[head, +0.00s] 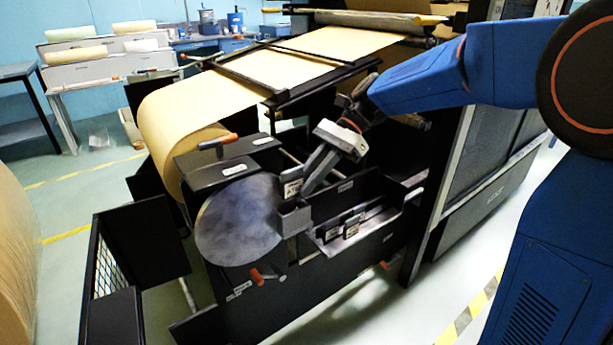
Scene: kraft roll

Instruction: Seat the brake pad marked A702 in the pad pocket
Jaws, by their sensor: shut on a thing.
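My gripper (303,188) reaches down from the upper right beside the round grey brake disc (238,222). It is shut on a small dark brake pad (291,189) with a pale label; the label is too small to read with certainty. The pad is just above the grey block that looks like the pad pocket (294,219), at the disc's right edge. I cannot tell whether the pad touches the pocket. The inside of the pocket is hidden.
A black tray (385,238) right of the pocket holds more labelled pads (352,222). The kraft paper roll (180,130) rises behind. Open floor lies at the front right.

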